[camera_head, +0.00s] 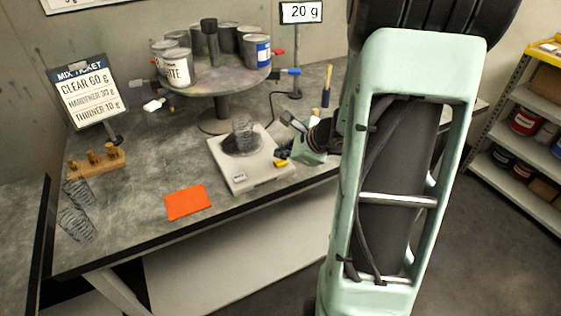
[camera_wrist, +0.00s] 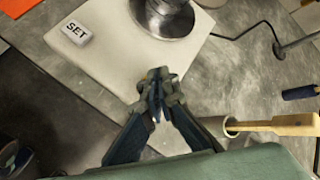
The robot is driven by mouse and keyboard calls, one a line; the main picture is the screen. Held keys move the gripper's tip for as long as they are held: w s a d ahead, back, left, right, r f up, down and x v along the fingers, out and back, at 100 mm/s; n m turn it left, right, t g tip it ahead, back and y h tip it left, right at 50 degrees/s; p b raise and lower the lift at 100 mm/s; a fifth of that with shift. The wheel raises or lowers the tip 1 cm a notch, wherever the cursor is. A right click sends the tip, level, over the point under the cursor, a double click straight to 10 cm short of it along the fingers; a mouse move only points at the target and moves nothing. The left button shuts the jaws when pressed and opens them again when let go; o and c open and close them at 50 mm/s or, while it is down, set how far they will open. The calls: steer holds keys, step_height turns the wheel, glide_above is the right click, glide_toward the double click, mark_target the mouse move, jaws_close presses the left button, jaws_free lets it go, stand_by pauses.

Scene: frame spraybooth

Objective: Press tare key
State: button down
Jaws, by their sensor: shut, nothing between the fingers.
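A pale scale (camera_head: 262,178) stands on the bench with a clear cup (camera_head: 243,132) on its round dark pan. A white key (camera_wrist: 77,32) marked SET shows on the scale's front left corner in the wrist view; the same key appears in the head view (camera_head: 239,177), its lettering too small to read. My gripper (camera_wrist: 158,95) is shut and empty, its tips over the scale's edge. In the head view my gripper (camera_head: 281,154) is at the scale's right side, beside a small yellow patch (camera_head: 281,162), possibly a key. I cannot tell whether the tips touch anything.
A display (camera_head: 301,12) reads 20 g. A turntable (camera_head: 215,82) with several cans stands behind the scale. An orange sheet (camera_head: 187,202) lies at front left. A wooden-handled tool (camera_wrist: 280,124) is right of my gripper.

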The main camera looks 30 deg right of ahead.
mark_target(282, 163)
steer(key=shift+f+b, duration=0.45)
steer(key=shift+b, duration=0.2)
steer(key=shift+f+b, duration=0.4)
steer(key=shift+b, duration=0.15)
stand_by(0.6)
steer(key=shift+r, duration=0.1)
steer(key=shift+r+p, duration=0.65)
steer(key=shift+r, duration=0.1)
step_height(282, 163, up, 5)
steer(key=p, duration=0.4)
stand_by(1.0)
